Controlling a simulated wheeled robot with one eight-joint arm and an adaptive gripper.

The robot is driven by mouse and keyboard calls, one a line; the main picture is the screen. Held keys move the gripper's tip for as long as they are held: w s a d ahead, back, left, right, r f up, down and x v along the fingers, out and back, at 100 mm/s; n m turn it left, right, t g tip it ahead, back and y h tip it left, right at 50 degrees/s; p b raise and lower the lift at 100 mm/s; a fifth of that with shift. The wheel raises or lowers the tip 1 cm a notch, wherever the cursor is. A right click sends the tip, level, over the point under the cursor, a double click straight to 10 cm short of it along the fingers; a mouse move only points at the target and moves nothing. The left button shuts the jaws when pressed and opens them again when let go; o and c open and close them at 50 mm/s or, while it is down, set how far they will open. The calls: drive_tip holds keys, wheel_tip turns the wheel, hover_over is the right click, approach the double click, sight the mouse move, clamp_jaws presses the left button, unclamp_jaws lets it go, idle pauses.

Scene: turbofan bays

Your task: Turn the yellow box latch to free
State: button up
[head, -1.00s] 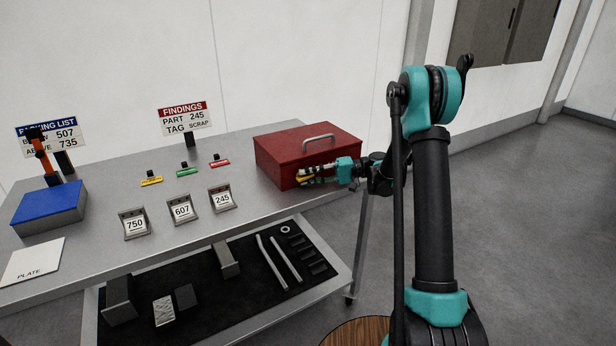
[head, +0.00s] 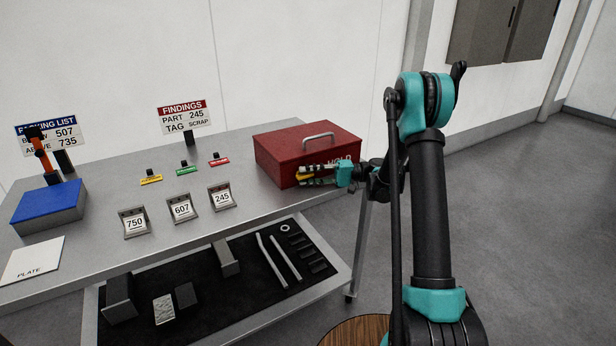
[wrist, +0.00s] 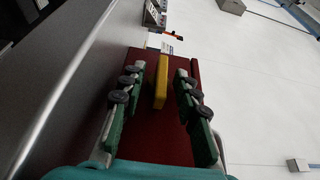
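The red box (head: 280,158) sits at the right end of the grey bench, with a grey handle on its lid and the word HOLD partly visible on its front. The yellow latch (head: 303,175) is on the box's front face. In the wrist view the yellow latch (wrist: 161,82) is a narrow upright bar against the red box (wrist: 150,140). My gripper (head: 310,175) is at the box front; it also shows in the wrist view (wrist: 159,84). Its fingers are open, one on each side of the latch, with a visible gap to both.
Three numbered stands, including the 607 one (head: 182,209), and small coloured tags (head: 188,169) stand left of the box. A blue box (head: 48,206) is at the far left. A lower shelf (head: 215,285) holds several parts. Floor at the right is clear.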

drive_tip(key=v, duration=1.2)
